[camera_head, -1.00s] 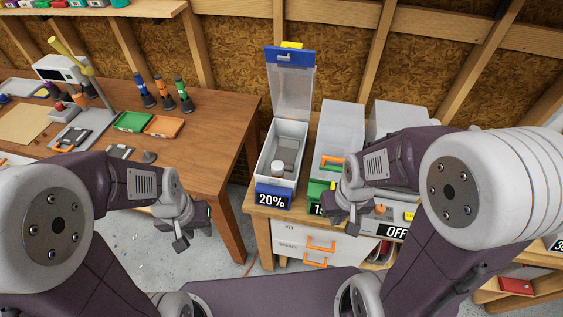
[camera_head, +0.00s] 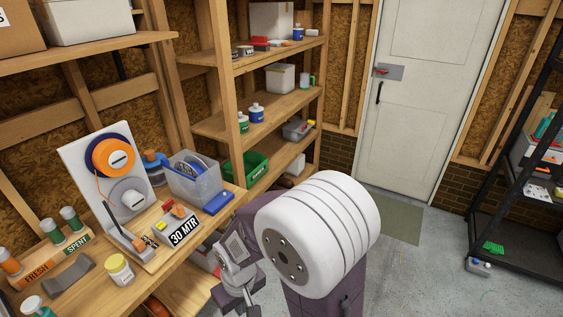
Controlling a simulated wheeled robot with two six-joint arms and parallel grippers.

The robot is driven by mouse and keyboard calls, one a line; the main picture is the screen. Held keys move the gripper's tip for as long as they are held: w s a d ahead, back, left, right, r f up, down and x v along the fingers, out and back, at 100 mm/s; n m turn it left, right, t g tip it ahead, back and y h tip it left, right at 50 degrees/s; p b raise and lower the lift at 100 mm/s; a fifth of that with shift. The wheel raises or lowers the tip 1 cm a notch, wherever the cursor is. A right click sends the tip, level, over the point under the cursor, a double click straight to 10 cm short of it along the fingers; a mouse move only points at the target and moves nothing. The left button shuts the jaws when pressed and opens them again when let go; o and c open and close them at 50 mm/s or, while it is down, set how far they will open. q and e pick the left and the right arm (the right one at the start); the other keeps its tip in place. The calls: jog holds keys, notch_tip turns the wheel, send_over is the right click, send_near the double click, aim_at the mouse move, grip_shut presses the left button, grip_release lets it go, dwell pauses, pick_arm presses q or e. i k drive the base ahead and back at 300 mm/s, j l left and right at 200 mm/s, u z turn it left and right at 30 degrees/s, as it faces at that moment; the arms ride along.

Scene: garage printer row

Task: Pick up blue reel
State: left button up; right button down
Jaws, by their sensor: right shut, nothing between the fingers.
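An orange reel (camera_head: 108,155) with a dark blue rim behind it is mounted on a white upright board (camera_head: 88,180) on the wooden bench. A blue reel-like thing (camera_head: 152,165) stands just right of the board, partly hidden. A clear bin (camera_head: 196,188) beside it holds grey-blue round things, perhaps reels; which one is the blue reel I cannot tell. My right gripper (camera_head: 240,296) is shut and empty, low in front of the bench and apart from these things. My left gripper is out of view.
The bench carries a "30 MTR" box (camera_head: 184,232), a yellow-lidded jar (camera_head: 120,270) and several small bottles in FRESH and SPENT racks. Shelves (camera_head: 265,110) stand behind. A white door (camera_head: 420,100) and a black rack (camera_head: 500,200) are to the right, with open floor between.

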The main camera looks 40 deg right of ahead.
aim_at(192, 165)
jog(key=l+z, duration=0.4)
jog(key=l, duration=0.45)
jog(key=i+u, duration=0.4)
jog(key=i, duration=0.25)
jog(key=i+l+u, duration=0.15)
jog(key=i+u, duration=0.3)
jog(key=i, duration=0.2)
